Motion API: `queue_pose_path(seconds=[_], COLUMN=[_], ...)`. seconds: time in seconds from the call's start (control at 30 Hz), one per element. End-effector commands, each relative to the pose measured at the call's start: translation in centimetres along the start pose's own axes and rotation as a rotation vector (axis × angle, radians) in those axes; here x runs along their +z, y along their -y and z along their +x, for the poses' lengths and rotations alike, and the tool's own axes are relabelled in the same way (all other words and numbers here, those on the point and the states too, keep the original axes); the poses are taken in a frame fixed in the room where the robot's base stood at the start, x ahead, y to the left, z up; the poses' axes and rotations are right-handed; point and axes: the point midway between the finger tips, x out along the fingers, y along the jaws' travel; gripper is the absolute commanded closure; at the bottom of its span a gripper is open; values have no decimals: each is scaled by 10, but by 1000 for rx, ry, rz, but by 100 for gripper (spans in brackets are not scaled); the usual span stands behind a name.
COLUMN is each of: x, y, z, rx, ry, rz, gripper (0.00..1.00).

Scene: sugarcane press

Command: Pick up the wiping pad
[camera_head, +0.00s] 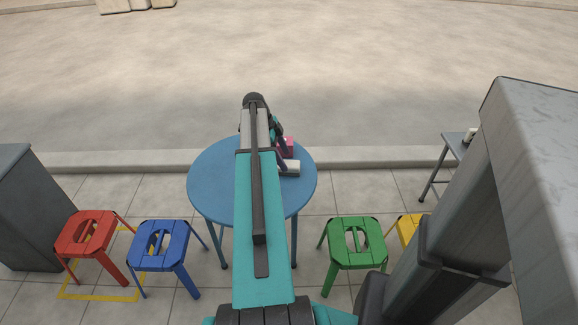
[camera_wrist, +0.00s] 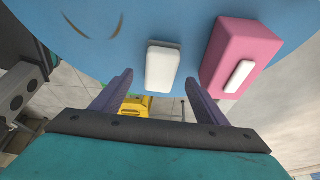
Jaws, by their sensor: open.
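A white block with rounded corners and a grey edge, which looks like the wiping pad (camera_wrist: 163,68), lies on the blue round table (camera_wrist: 185,20). In the head view the pad (camera_head: 290,167) shows at the table's right side, partly behind my arm. My gripper (camera_wrist: 158,78) is open and empty. In the wrist view its two purple fingers stand apart, with the pad framed between and just beyond their tips. I cannot tell the exact height of the fingertips above the table. In the head view my arm covers most of the gripper.
A pink block (camera_wrist: 245,45) with a white piece on its face stands close to the pad's right in the wrist view. Red (camera_head: 85,232), blue (camera_head: 162,245), green (camera_head: 357,243) and yellow (camera_head: 408,229) stools stand around the table. A grey side table (camera_head: 456,143) is at the right.

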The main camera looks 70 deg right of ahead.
Motion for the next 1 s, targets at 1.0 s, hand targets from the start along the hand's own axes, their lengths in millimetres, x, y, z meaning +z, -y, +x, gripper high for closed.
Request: queue_pose_path(seconds=[1.0], x=[0], y=[2], z=[45], rx=[1], ry=[0], rz=[0], gripper=[33])
